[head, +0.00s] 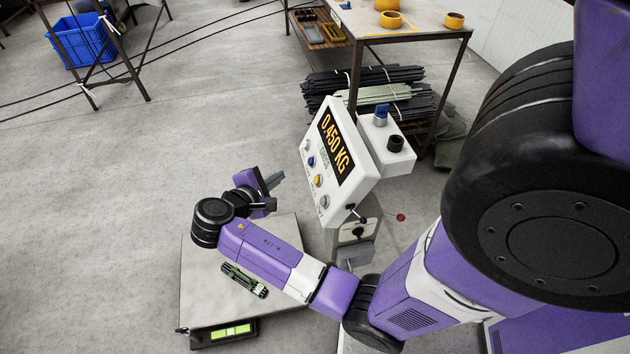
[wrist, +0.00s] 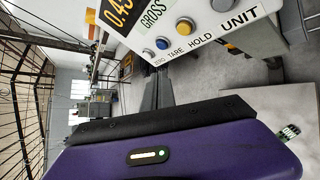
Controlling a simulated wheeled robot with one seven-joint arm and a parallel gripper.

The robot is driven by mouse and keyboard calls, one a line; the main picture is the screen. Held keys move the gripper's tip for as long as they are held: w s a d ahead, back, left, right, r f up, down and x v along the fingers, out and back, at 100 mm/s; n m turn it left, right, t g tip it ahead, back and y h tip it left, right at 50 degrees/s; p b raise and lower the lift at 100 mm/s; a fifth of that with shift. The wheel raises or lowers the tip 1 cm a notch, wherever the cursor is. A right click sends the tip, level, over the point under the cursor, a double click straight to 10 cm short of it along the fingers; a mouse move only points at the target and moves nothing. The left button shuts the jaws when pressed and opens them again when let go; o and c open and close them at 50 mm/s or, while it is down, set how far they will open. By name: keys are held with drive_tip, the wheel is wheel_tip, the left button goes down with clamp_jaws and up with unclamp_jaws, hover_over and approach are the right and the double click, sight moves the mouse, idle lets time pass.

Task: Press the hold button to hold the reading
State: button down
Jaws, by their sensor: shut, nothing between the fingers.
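The white scale indicator (head: 342,168) stands on a post and its display reads 0.450 KG. Its front has a column of buttons, and the yellow one (head: 317,181) sits between a blue one and a pale one. In the wrist view the labels read ZERO, TARE, HOLD and UNIT, and the yellow button (wrist: 185,26) lines up with HOLD. My gripper (head: 276,180) is shut and empty, left of the panel and apart from the buttons.
A workbench (head: 425,18) with rod bundles beneath stands behind. Open floor lies left.

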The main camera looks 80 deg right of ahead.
sight(317, 180)
drive_tip(key=s+d+f+b, duration=0.1)
drive_tip(key=s+d+f, duration=0.1)
drive_tip(key=s, duration=0.4)
drive_tip(key=shift+d+f, duration=0.25)
drive_tip(key=shift+f, duration=0.3)
drive_tip(key=shift+s, duration=0.25)
idle(1.4)
drive_tip(key=shift+s+d+f, duration=0.15)
drive_tip(key=shift+s+f, duration=0.05)
drive_tip(key=shift+s+d+f+p, duration=0.2)
drive_tip(key=shift+s+f+p, duration=0.1)
drive_tip(key=shift+s, duration=0.2)
idle(1.1)
drive_tip(key=shift+r, duration=0.15)
drive_tip(key=shift+w+a+r+p, duration=0.15)
drive_tip(key=shift+w+r+p, duration=0.1)
drive_tip(key=shift+w, duration=0.15)
drive_tip(key=shift+w+a+r+p, duration=0.15)
drive_tip(key=shift+w+p, duration=0.1)
drive_tip(key=shift+w, duration=0.15)
